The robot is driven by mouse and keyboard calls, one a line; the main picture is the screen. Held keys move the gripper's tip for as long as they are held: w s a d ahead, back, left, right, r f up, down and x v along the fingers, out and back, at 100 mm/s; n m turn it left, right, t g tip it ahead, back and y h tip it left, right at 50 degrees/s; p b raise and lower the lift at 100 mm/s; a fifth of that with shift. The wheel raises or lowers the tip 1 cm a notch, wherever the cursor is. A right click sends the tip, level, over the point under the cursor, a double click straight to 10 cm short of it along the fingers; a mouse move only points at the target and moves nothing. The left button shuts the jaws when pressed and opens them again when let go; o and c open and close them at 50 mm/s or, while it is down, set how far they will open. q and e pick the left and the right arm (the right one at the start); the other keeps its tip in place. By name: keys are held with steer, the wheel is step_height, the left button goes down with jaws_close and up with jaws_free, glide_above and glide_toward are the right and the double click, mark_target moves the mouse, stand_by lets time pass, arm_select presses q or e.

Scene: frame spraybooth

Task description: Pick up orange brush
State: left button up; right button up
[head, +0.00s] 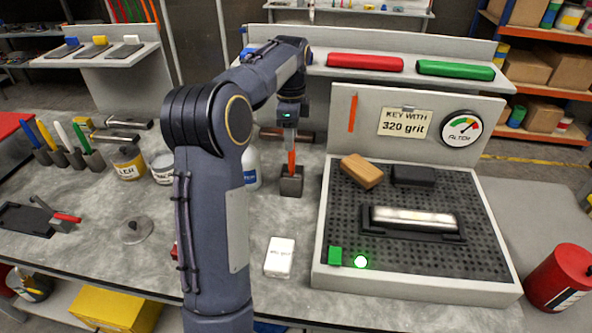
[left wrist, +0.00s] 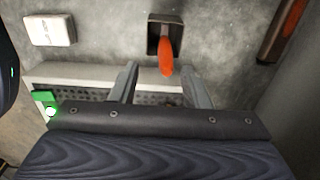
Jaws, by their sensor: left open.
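The orange brush (head: 291,160) stands upright in a small dark square holder (head: 291,184) on the grey bench. Its orange handle (left wrist: 166,56) also shows in the left wrist view, with the holder (left wrist: 154,40) behind it. My left gripper (head: 290,138) hangs over the holder, pointing down, with the handle just below it. In the left wrist view the fingers (left wrist: 160,72) are apart, and the handle's near end lies about between their tips. I see no contact. The brush's lower end is hidden in the holder. My right gripper is in neither view.
A perforated tray (head: 480,255) with sanding blocks stands right of the holder. A white bottle (head: 251,168) is close on the left, partly behind my arm. A white box (head: 280,257) lies in front. A shelf (head: 310,70) with red and green rolls is behind.

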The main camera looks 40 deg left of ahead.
arm_select(q)
glide_above(292, 174)
steer(key=f, duration=0.7)
steer(key=shift+w+a+f+p, duration=0.15)
steer(key=shift+w+a+p, duration=0.15)
steer(key=shift+w+p, duration=0.05)
steer(key=shift+c, duration=0.2)
jaws_close()
